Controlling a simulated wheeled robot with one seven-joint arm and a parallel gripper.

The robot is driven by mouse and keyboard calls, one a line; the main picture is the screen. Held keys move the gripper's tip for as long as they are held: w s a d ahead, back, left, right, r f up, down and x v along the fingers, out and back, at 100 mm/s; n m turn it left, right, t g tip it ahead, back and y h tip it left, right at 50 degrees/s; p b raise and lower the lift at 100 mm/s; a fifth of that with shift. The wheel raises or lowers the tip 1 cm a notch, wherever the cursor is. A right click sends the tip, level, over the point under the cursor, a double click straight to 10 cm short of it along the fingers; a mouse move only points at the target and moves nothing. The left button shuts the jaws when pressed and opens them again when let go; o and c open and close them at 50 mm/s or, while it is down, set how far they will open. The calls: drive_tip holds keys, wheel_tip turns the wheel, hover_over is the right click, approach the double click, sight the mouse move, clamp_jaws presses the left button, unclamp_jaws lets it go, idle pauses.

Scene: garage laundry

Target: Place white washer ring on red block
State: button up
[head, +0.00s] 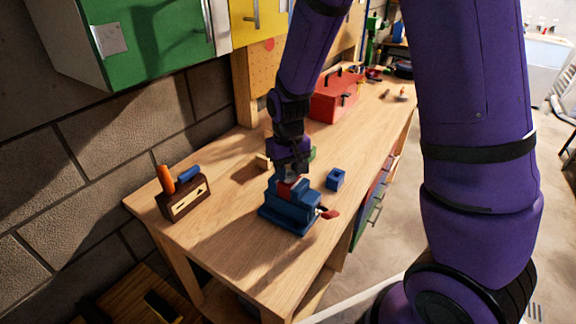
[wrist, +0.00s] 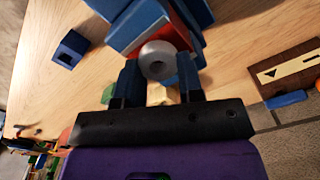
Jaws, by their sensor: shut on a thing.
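The red block (wrist: 181,37) shows just behind the ring, held between the jaws of a blue vise (wrist: 140,22). I cannot tell whether the ring touches the block. In the head view my gripper (head: 291,172) is right over the vise (head: 285,212). The red block (head: 291,189) shows in part below the fingers. The ring is mostly hidden there.
A small blue block with a hole (head: 336,179) stands to the right of the vise. A wooden tool holder (head: 186,200) is on the left of the wooden bench (head: 240,235). A red toolbox (head: 335,98) stands farther back. The front of the bench is clear.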

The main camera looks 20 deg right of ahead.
drive_tip(key=shift+f, duration=0.1)
drive_tip(key=o, duration=0.9)
wheel_tip(320, 180, up, 11)
drive_tip(key=shift+s+d+r+m+t, duration=0.15)
drive_tip(key=shift+s+d+r+t, duration=0.85)
drive_tip(key=shift+s+r, duration=2.2)
drive_tip(key=shift+s+d+r+m+t, duration=0.1)
drive_tip(key=shift+s+d+r+t, duration=0.65)
drive_tip(key=shift+s+d+r, duration=2.15)
drive_tip(key=shift+s+a+r+m+t, duration=0.15)
drive_tip(key=shift+s+a+r+t, duration=0.5)
drive_tip(key=shift+s+r, duration=2.75)
drive_tip(key=s+f, duration=0.2)
drive_tip(key=f, duration=0.1)
drive_tip(key=shift+s+d, duration=0.2)
drive_tip(key=shift+s, duration=0.2)
